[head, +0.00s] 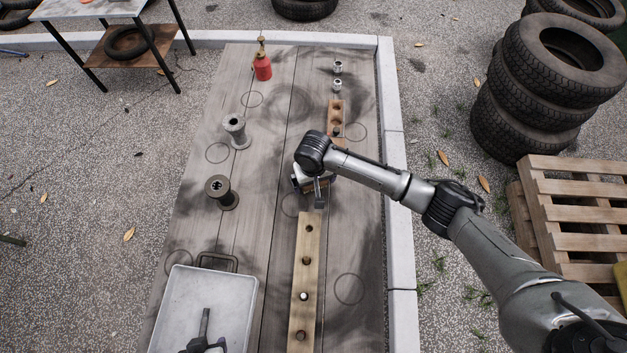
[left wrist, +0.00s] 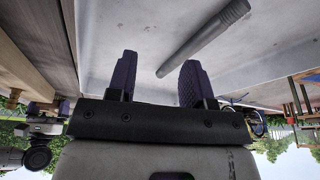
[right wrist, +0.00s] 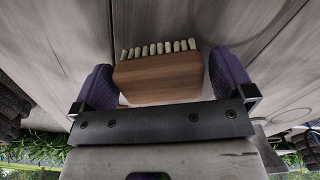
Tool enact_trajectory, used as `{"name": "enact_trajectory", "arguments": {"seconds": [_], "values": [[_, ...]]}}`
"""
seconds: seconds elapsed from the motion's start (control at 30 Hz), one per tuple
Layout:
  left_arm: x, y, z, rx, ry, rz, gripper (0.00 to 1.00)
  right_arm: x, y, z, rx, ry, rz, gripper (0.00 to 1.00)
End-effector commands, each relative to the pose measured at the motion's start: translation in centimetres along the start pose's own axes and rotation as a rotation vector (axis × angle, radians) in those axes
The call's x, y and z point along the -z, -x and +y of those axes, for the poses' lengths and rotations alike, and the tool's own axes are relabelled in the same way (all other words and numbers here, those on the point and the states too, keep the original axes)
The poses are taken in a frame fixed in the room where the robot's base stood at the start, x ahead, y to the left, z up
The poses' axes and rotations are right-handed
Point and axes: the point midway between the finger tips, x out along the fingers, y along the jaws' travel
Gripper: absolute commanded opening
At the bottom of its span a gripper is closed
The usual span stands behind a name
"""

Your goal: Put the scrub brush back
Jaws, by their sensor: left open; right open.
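The scrub brush (right wrist: 158,82), a wooden block with a row of pale bristles, shows in the right wrist view. It lies between the fingers of my right gripper (right wrist: 163,78), which is open around it; contact with the fingers cannot be told. In the head view my right gripper (head: 318,188) is over the middle of the boards, beyond the far end of the long wooden strip, and mostly hides the brush. My left gripper (head: 205,345) is open and empty at the tray; it also shows in the left wrist view (left wrist: 157,70).
The white tray (head: 246,295) holds a grey rod (left wrist: 205,38), close to my left fingers. Stacked tyres (head: 540,85) are at right.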

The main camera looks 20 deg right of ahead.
Motion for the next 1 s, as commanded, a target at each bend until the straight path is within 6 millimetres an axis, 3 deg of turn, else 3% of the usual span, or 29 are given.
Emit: {"name": "enact_trajectory", "arguments": {"seconds": [0.3, 0.5, 0.7, 1.0], "values": [[0.7, 1.9, 0.2, -0.009, 0.011, 0.003, 0.47, 0.1, 6.2, 0.0, 0.001, 0.001, 0.003, 1.0], [0.9, 2.5, 0.2, -0.009, 0.011, 0.003, 0.47, 0.1, 9.2, 0.0, 0.001, 0.0, 0.001, 1.0], [1.0, 2.9, 0.1, -0.006, 0.008, 0.002, 0.47, 0.1, 11.0, 0.0, 0.0, 0.0, 0.001, 1.0], [0.9, 2.9, -0.2, 0.001, -0.001, 0.001, 0.47, 0.1, 11.4, 0.0, 0.0, 0.0, 0.0, 1.0]]}}
